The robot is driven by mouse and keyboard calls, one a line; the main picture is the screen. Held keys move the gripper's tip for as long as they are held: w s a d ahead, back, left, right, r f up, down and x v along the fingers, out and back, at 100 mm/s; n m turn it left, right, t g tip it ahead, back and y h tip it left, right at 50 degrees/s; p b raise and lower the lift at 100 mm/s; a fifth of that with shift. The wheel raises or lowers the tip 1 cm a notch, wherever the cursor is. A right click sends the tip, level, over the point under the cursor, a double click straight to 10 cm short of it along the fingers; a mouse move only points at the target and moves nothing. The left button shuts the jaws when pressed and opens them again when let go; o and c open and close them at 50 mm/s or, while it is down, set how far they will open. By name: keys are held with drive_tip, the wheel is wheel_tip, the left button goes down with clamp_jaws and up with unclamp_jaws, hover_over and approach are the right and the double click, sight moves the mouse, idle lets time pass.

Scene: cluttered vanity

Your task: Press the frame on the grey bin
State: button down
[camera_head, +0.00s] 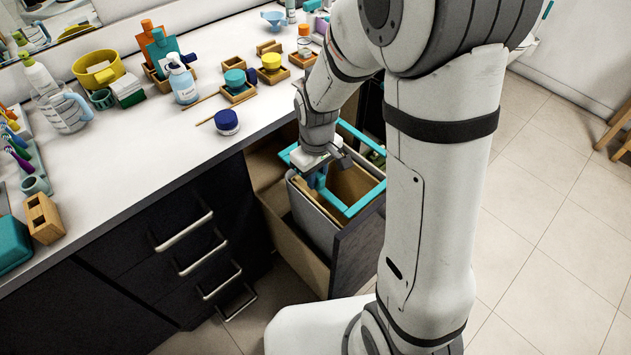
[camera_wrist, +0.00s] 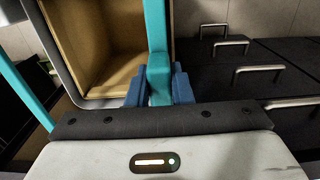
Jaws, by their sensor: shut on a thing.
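The teal frame (camera_head: 366,200) is a square ring at the open top of the grey bin (camera_head: 313,215), which stands in the pulled-out cabinet unit. My gripper (camera_head: 318,178) is shut on the frame's left side, pointing down. In the wrist view, the blue fingers (camera_wrist: 160,88) hold a teal bar of the frame (camera_wrist: 155,35) between them. That bar crosses over the bin's opening and does not line up with the bin's grey rim (camera_wrist: 100,102). Another teal bar shows at the far left. I cannot tell whether the frame touches the rim. My arm hides part of the frame and bin.
The white counter (camera_head: 200,135) holds bottles, wooden trays and a dark blue jar (camera_head: 227,122) near its edge. Dark drawers with metal handles (camera_head: 185,232) are left of the bin. Tiled floor (camera_head: 555,240) is clear at the right.

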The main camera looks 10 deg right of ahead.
wheel_tip(320, 180, down, 8)
drive_tip(key=b, duration=0.5)
drive_tip(key=shift+r, duration=0.2)
drive_tip(key=shift+f, duration=0.1)
idle(2.0)
drive_tip(key=c, duration=1.2)
unclamp_jaws()
drive_tip(key=shift+o, duration=0.5)
drive_tip(key=o, duration=0.4)
drive_tip(key=shift+w, duration=0.1)
